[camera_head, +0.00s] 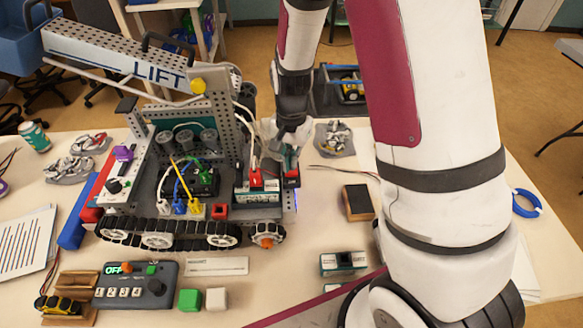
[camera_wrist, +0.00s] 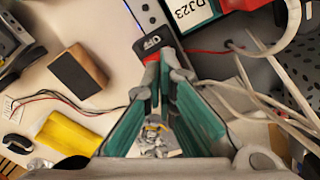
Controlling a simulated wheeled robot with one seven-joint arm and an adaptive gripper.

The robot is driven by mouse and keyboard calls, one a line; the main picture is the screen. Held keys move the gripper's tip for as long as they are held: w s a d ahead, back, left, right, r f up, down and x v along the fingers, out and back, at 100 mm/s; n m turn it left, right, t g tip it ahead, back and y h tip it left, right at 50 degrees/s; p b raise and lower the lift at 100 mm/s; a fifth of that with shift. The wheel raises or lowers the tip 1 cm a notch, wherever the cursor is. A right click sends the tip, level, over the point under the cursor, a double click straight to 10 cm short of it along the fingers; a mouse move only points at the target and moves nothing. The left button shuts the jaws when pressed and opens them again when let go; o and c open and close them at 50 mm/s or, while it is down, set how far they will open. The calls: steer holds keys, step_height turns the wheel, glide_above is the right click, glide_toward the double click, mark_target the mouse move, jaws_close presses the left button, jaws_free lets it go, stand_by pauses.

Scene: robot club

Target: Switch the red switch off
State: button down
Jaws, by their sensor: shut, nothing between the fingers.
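The red switch (camera_wrist: 152,57) sits in a black housing with a white "OFF" label (camera_wrist: 152,42) in the wrist view. My shut, empty gripper (camera_wrist: 168,70) has its grey fingertips right at the red part and hides some of it. I cannot tell whether they touch. In the head view the red switch (camera_head: 292,173) is at the right end of the tracked robot, with my gripper (camera_head: 287,160) just above it. The switch's position is too small to read.
The tracked robot (camera_head: 170,235) with a "LIFT" arm (camera_head: 120,60) stands left of my gripper. White cables (camera_wrist: 245,95) pass close by my fingers. A battery labelled DJ23 (camera_wrist: 190,12) is beside the switch.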

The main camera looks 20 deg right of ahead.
steer(key=shift+f+b, duration=0.5)
steer(key=shift+f, duration=0.65)
stand_by(0.6)
steer(key=shift+r, duration=0.15)
steer(key=shift+r+p, duration=1.9)
steer(key=shift+r, duration=1.5)
steer(key=shift+r, duration=0.3)
step_height(320, 180, up, 10)
steer(key=r+n+t, duration=0.1)
steer(key=n+t, duration=0.1)
glide_above(291, 173)
steer(key=s, duration=0.3)
steer(key=s+r+n, duration=0.3)
steer(key=s+r, duration=0.2)
steer(key=r, duration=0.2)
steer(key=s+r+n+t, duration=0.3)
steer(key=s+r, duration=0.5)
steer(key=s, duration=0.5)
steer(key=shift+s+n+t, duration=0.3)
steer(key=shift+s+n, duration=0.05)
steer(key=shift+n, duration=0.45)
